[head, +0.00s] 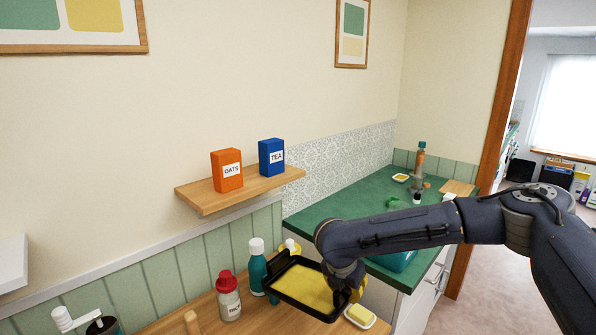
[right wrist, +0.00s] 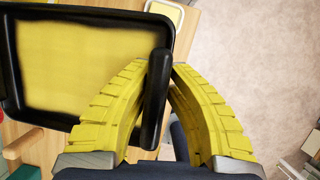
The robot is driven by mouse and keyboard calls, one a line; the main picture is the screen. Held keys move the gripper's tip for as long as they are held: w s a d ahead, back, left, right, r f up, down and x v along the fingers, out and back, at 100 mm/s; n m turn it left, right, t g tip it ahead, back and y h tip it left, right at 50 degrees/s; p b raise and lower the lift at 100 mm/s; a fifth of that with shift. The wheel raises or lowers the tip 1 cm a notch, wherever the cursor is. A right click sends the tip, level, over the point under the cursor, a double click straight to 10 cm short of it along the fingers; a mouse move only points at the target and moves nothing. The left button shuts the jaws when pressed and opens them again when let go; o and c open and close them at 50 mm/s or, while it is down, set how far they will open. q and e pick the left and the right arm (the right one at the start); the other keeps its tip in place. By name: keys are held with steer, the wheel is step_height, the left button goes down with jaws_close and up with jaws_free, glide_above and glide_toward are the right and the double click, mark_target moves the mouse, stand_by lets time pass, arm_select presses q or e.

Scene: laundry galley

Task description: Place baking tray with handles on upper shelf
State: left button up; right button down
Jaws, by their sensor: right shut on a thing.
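I cannot tell whether the tray touches the counter. The upper shelf (head: 208,204) is a wooden board on the wall above the counter. My left gripper is not in view.
An orange OATS box (head: 228,171) and a blue TEA box (head: 272,157) stand on the shelf, with bare board at both ends. A red-capped jar (head: 228,296) and a teal bottle (head: 257,268) stand left of the tray. A butter dish (head: 360,316) is at its right.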

steer(key=s+d+m+g+y, duration=0.1)
steer(key=s+d+m+g, duration=0.2)
steer(key=s+m, duration=0.6)
steer(key=s+d+m+g+y, duration=0.1)
steer(key=s+d+m+g, duration=0.3)
steer(key=s+m, duration=0.5)
steer(key=shift+s+m+g+y, duration=0.35)
steer(key=shift+m+g, duration=0.25)
steer(key=shift+m, duration=4.9)
steer(key=shift+f, duration=0.1)
